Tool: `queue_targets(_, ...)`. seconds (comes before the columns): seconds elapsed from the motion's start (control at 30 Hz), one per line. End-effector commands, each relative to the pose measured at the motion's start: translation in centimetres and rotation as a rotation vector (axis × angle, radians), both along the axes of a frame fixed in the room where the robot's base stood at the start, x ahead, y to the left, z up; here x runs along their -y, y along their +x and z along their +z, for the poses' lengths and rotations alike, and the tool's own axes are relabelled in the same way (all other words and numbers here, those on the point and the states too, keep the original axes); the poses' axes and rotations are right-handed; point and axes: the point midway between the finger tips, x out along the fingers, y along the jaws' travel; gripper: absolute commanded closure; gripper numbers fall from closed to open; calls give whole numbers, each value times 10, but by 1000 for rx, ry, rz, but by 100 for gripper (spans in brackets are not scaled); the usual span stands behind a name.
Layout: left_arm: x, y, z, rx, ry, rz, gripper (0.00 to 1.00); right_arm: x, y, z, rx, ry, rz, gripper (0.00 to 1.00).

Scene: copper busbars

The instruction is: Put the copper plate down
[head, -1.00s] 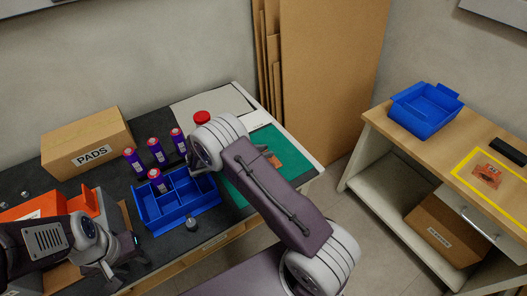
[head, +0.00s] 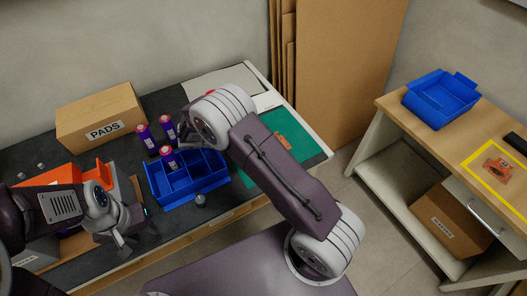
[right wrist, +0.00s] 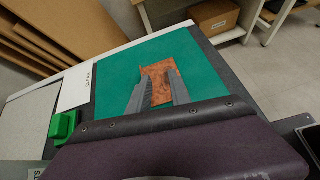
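The copper plate (right wrist: 158,82) shows in the right wrist view over the green mat (right wrist: 196,55). Its far end reaches past the fingertips of my right gripper (right wrist: 160,78), and its middle shows between the two grey fingers. I cannot tell whether the fingers pinch it or only stand over it, or whether it touches the mat. In the head view a copper piece (head: 283,141) shows over the mat beside my right arm, which hides the right gripper. My left gripper (head: 133,244) is at the lower left, its fingers apart and empty, over the dark bench.
A blue divided tray (head: 188,181), several purple cylinders and a PADS box (head: 98,122) stand on the bench. A green block (right wrist: 63,127) is near the mat. The right-hand table has a blue bin (head: 440,95) and an orange-brown piece (head: 498,170) inside a yellow outline.

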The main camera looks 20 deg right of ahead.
Motion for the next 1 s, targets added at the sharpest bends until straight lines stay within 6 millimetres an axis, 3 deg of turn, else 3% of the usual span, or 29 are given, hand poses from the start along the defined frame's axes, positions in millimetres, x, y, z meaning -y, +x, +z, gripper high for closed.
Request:
queue_targets(0.07, 0, 0, 0, 0, 0, 0, 64, 6, -39, 1, 93, 194, -192, 76)
queue_targets(0.1, 0, 0, 0, 0, 0, 0, 64, 2, -63, 0, 168, 317, -329, 76)
queue_targets(0.2, 0, 0, 0, 0, 0, 0, 64, -19, -112, 1, 386, 576, -692, 76)
queue_targets(0.3, 0, 0, 0, 0, 0, 0, 64, -38, -137, 7, 603, 747, -1010, 76)
queue_targets(0.4, 0, 0, 0, 0, 0, 0, 64, -47, -147, 13, 764, 838, -1229, 76)
queue_targets(0.5, 0, 0, 0, 0, 0, 0, 64, -49, -150, 16, 846, 875, -1334, 76)
queue_targets(0.8, 0, 0, 3, 0, 0, 0, 64, -50, -151, 18, 859, 881, -1350, 76)
queue_targets(0.87, 0, 0, 11, 0, 0, 0, 64, -50, -151, 27, 858, 881, -1349, 76)
queue_targets(1.0, 0, 0, 57, 0, 0, 0, 64, -50, -150, 73, 856, 881, -1348, 76)
